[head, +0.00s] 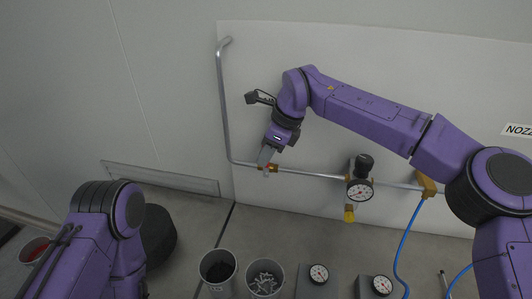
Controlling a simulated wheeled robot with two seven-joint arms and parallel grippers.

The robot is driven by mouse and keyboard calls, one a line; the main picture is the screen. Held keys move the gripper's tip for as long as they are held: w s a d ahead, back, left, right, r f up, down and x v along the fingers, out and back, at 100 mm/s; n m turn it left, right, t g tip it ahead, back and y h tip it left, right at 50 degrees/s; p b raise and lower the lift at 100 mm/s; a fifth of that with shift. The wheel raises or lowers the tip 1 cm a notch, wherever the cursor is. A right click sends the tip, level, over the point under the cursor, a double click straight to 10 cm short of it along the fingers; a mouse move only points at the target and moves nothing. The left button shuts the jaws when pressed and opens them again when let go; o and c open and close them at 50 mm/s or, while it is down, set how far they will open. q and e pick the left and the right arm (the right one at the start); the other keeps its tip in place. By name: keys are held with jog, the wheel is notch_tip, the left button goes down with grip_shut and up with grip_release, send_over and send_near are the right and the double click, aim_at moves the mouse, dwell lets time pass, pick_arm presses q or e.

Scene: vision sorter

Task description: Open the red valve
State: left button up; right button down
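The red valve (273,168) is a small red and brass piece on the grey pipe, low on the white wall panel. Most of it is hidden behind my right gripper. My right gripper (265,160) points down at the valve from above, its grey fingers overlapping it in the picture. I cannot tell whether the fingers touch the valve or how far apart they are. My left arm shows at the lower left, but its gripper is not in view.
A regulator with a gauge (360,190) sits on the pipe to the right, with a blue hose (403,245) beyond it. Below stand a dark-filled bin (204,276), a bin of metal parts (250,284) and two grey blocks with gauges (314,288). A red-filled bucket (24,257) is far left.

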jog(key=shift+f, duration=0.1)
jog(key=d+y+b, duration=0.1)
jog(key=y+b, duration=0.1)
jog(key=b, duration=0.3)
jog(key=d+t+y+b, duration=0.1)
jog(key=y+b, duration=0.1)
jog(key=b, duration=0.3)
jog(key=d+f+y+b, duration=0.1)
jog(key=d+y+b, duration=0.1)
jog(key=b, duration=0.3)
jog(key=shift+s+f+y+b, duration=0.1)
jog(key=shift+s+y+b, duration=0.2)
jog(key=shift+s+y, duration=0.1)
jog(key=c, duration=1.2)
grip_release()
jog(key=shift+o, duration=0.2)
jog(key=b+v, duration=0.2)
jog(key=v, duration=0.8)
jog(key=shift+s+d, duration=0.2)
